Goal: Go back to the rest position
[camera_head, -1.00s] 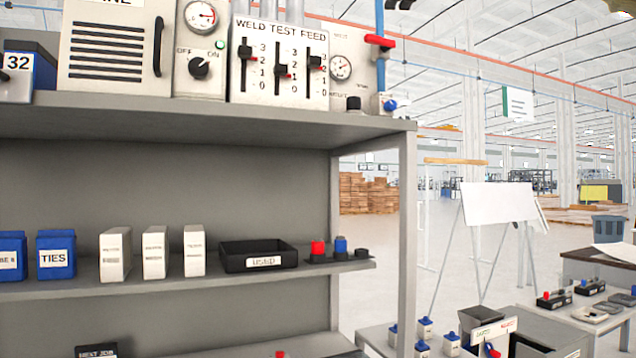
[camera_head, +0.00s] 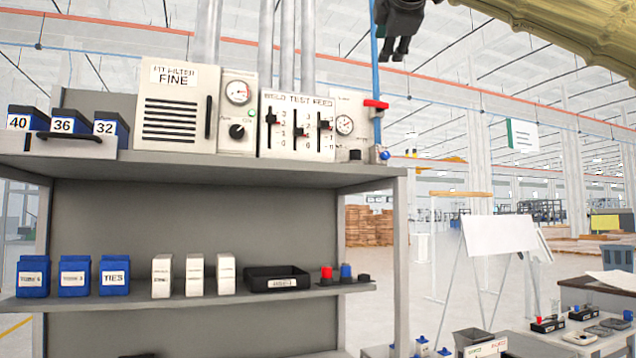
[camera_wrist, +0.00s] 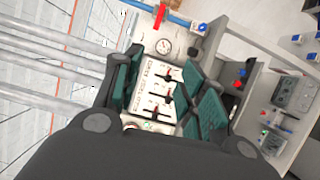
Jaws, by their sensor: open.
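My gripper (camera_head: 402,42) hangs at the top of the head view, right of the upper shelf and above its panels, with its dark fingers pointing down. In the wrist view my gripper (camera_wrist: 165,95) shows its green-padded fingers spread apart with nothing held between them. The weld test feed panel (camera_head: 297,127), with its three black sliders, stands on the upper shelf. In the wrist view the panel (camera_wrist: 152,92) shows in the gap between the fingers, beyond them and not touching. My yellow arm (camera_head: 550,22) crosses the top right.
The grey shelf unit (camera_head: 380,178) fills the left. A red-handled valve (camera_head: 376,104) on a blue pipe stands at the panel's right. The lower shelf holds blue boxes (camera_head: 73,276), white boxes and a black tray (camera_head: 276,279). Open floor and a whiteboard (camera_head: 498,235) lie to the right.

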